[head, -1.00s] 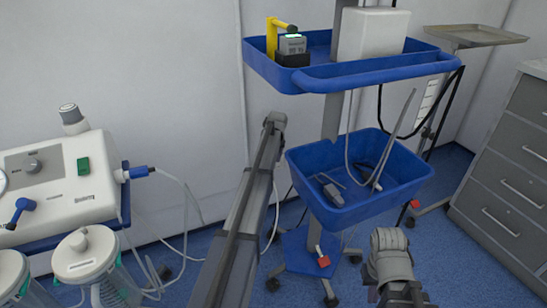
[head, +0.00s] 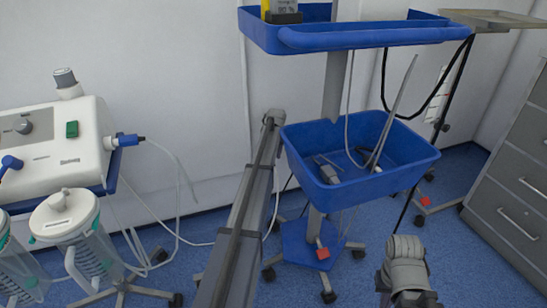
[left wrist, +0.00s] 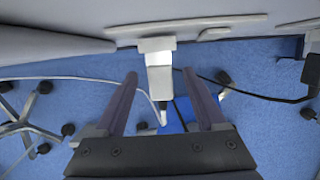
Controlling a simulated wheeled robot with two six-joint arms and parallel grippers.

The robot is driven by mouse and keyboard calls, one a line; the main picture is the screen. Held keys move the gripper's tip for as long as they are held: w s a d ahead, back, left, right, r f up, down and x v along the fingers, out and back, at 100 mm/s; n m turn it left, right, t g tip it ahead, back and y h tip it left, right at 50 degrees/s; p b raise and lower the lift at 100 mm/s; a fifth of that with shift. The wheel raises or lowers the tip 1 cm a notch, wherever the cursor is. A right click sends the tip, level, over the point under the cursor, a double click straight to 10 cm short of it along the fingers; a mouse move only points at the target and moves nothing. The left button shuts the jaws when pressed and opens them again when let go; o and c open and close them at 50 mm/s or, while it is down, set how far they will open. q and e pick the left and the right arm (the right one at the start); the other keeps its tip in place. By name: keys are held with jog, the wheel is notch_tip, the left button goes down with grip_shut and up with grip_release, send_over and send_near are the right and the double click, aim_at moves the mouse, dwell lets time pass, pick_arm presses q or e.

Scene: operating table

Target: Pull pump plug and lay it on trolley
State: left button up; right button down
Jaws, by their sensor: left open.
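A white plug (left wrist: 159,75) with a pale cable below it stands in the middle of the left wrist view, against the grey wall trim. My left gripper (left wrist: 160,74) is open, with one finger on each side of the plug and a visible gap on both sides. In the head view the end of my left arm is near the wall beside the trolley; the fingers and the plug are hidden there. The blue trolley (head: 352,38) has an upper tray and a deep lower bin (head: 330,140). The white pump (head: 50,150) is at the left. My right gripper's fingers are not visible.
Clear canisters (head: 70,225) hang below the pump. Loose hoses and cables run along the wall and floor. A grey drawer cabinet (head: 520,190) stands at the right. The lower bin holds tubing and a small grey device.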

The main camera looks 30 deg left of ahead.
pick_arm(q)
grip_shut()
dwell(1.0)
